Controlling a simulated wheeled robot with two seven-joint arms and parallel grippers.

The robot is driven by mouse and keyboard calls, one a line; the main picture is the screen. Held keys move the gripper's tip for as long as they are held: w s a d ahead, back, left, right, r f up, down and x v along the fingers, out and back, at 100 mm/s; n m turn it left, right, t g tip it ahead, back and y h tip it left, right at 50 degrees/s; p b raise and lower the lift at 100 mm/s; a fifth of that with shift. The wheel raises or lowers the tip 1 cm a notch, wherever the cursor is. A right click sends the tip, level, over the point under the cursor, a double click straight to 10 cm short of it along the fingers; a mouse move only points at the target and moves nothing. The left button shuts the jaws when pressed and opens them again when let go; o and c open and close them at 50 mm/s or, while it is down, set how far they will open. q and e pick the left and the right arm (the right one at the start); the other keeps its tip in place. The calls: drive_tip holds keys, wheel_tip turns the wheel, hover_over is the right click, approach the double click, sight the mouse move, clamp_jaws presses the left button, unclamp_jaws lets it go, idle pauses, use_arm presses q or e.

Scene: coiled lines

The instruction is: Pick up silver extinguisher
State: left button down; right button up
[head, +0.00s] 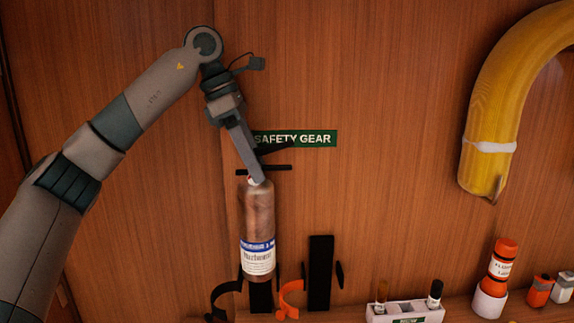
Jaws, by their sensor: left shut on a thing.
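The silver extinguisher (259,218) is upright against the wooden wall, a metallic cylinder with a blue and white label and a dark handle at its top. My left gripper (256,178) comes down from the upper left and is shut on the extinguisher at its top, just under the green "SAFETY GEAR" sign (296,139). The fingers partly hide the extinguisher's neck. Its base is in front of a black wall bracket (261,296); I cannot tell whether it touches the bracket. My right gripper is not in view.
Another black bracket (320,273) and an orange clip (291,299) are beside the extinguisher. A shelf at the lower right holds a white rack (405,312), an orange canister (502,261) and small orange items (540,290). A yellow coiled hose (490,110) hangs at the right.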

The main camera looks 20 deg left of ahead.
use_arm(q)
drive_tip(key=s+a, duration=0.3)
drive_tip(key=a, duration=0.4)
drive_tip(key=s+a+p, duration=0.1)
drive_tip(key=s+a, duration=0.2)
drive_tip(key=a, duration=0.5)
drive_tip(key=shift+s+r, duration=0.15)
